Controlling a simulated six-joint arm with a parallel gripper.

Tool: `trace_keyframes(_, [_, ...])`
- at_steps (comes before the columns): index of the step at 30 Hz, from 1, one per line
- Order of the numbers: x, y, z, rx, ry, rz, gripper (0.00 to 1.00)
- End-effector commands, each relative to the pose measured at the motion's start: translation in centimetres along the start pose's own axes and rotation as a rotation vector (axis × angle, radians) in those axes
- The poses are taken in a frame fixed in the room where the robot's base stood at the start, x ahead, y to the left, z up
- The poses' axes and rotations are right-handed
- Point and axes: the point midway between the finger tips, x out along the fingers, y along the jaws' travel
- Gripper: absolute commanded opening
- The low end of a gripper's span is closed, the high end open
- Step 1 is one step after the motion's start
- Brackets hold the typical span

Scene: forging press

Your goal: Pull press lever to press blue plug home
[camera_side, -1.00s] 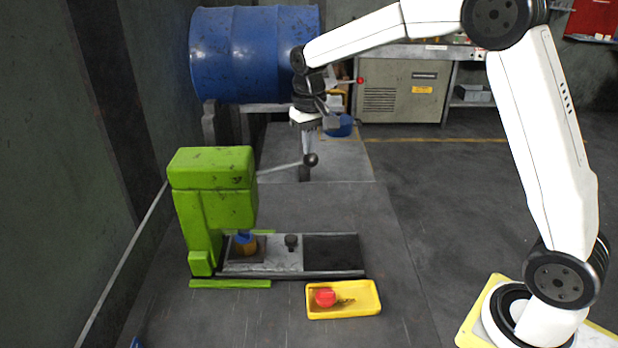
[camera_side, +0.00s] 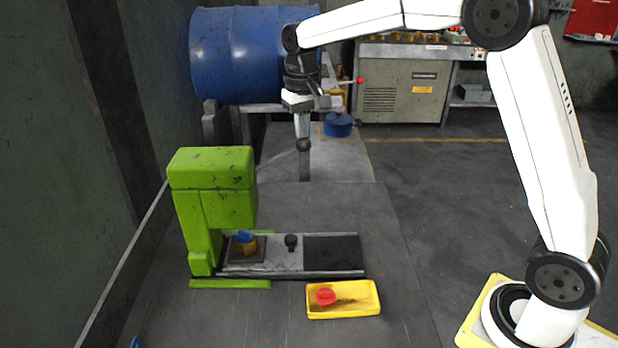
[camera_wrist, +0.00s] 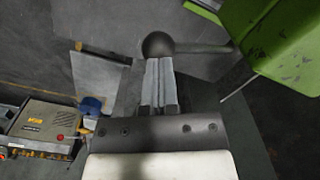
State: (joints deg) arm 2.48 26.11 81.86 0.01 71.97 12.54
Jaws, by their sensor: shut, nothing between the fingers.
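The green press (camera_side: 215,190) stands at the left. Its lever ends in a dark round knob (camera_side: 303,145) and slopes up to the right from the press head. The blue plug (camera_side: 244,236) shows on top of a brass-coloured part (camera_side: 248,247) under the head; how deep it sits I cannot tell. My gripper (camera_side: 304,178) is shut and empty, pointing down at the lever's end, its fingers reaching below the knob. In the wrist view the knob (camera_wrist: 158,44) lies at the tips of the closed fingers (camera_wrist: 158,66); contact is unclear.
A grey slide plate (camera_side: 275,262) with a black peg (camera_side: 291,241) runs right from the press. A yellow tray (camera_side: 362,310) holding a red part (camera_side: 326,296) lies in front. A blue drum (camera_side: 235,60) is behind. The bench right of the lever is clear.

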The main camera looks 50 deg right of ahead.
Motion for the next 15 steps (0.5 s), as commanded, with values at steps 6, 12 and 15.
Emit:
trace_keyframes(6, [-0.71, -0.33, -0.17, 0.0, -0.002, 0.001, 0.0])
trace_keyframes(12, [-0.71, -0.33, -0.16, 0.0, -0.002, 0.001, 0.0])
trace_keyframes(15, [-0.78, -0.39, -0.19, 0.0, -0.002, 0.001, 0.0])
